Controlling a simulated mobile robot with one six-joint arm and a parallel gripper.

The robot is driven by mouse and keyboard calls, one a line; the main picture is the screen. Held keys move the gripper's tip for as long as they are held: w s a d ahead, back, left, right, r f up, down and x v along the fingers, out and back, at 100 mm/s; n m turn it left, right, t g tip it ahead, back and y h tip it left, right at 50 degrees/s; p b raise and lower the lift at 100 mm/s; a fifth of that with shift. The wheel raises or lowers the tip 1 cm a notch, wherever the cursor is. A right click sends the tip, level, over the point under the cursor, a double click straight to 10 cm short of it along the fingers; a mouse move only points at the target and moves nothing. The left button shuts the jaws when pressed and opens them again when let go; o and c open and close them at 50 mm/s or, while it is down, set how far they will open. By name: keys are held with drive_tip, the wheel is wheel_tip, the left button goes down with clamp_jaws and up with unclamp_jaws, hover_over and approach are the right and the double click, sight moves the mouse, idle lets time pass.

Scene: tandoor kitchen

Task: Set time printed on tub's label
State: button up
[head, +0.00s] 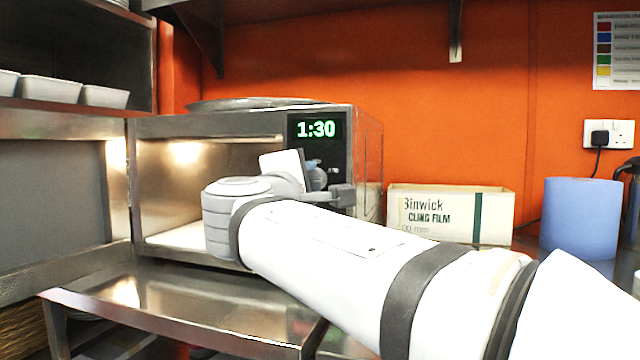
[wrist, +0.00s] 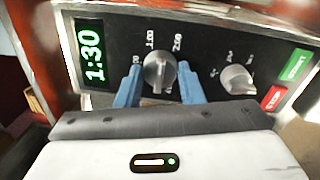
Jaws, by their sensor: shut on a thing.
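The microwave (head: 367,150) stands on a steel counter, its green display (head: 317,129) reading 1:30. The display also shows in the wrist view (wrist: 91,54), turned on its side. My gripper (head: 318,178) is at the control panel, mostly hidden behind my arm in the head view. In the wrist view its blue fingers (wrist: 163,88) are shut on the time knob (wrist: 159,73), one on each side. The printed marks 1:00 and 2:00 show above the knob. I cannot make out a tub with a readable label in either view.
A second knob (wrist: 237,80), a green START button (wrist: 296,64) and a red STOP button (wrist: 273,98) sit right of my fingers. A cling film box (head: 450,216) and a blue roll (head: 581,218) stand right of the microwave. Pale containers (head: 50,90) sit on the left shelf.

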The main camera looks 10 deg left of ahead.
drive_tip(key=o, duration=1)
drive_tip(key=s, duration=0.2)
drive_tip(key=s+p, duration=0.1)
drive_tip(key=s, duration=0.4)
drive_tip(key=shift+s+a+f+p, duration=0.3)
drive_tip(key=shift+s+a, duration=0.05)
drive_tip(key=shift+d, duration=0.1)
